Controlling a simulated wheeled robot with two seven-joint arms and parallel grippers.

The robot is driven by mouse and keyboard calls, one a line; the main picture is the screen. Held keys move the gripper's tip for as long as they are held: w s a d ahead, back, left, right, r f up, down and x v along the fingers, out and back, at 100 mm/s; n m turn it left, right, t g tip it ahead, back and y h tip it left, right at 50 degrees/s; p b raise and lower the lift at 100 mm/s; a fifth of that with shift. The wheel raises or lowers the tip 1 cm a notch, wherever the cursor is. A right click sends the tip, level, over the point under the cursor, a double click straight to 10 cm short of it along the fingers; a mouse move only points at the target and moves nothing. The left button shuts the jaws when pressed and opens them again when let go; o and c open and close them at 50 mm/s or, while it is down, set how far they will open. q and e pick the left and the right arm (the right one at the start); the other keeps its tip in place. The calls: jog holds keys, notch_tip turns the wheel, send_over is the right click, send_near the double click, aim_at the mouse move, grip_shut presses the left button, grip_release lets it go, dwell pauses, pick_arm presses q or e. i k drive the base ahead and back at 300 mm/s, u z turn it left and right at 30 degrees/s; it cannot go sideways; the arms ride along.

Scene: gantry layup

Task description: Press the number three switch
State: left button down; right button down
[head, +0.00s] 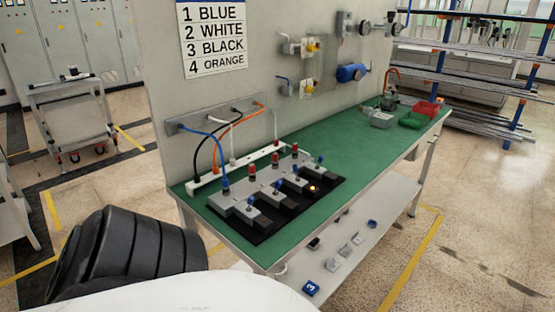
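A switch panel with a black base (268,231) lies on the green bench top (345,139). It carries several grey switch units in a row, with small blue toggles, among them a near one (250,202) and a far one (320,161). Red caps stand behind them, and a small amber light (313,188) glows on the base. I cannot read numbers on the units. A wall sign (213,38) reads 1 blue, 2 white, 3 black, 4 orange. A blue piece marked 3 (311,288) lies on the lower shelf. Neither of my grippers is in view.
Blue, black, orange and white cables run from a grey wall plate (190,125) to a white strip (212,181) behind the panel. Other loose pieces lie on the lower shelf (362,215). Red and green bins (412,120) stand at the bench's far end. Floor right is clear.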

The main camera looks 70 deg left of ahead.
aim_at(296, 169)
jog(key=u, duration=1.3)
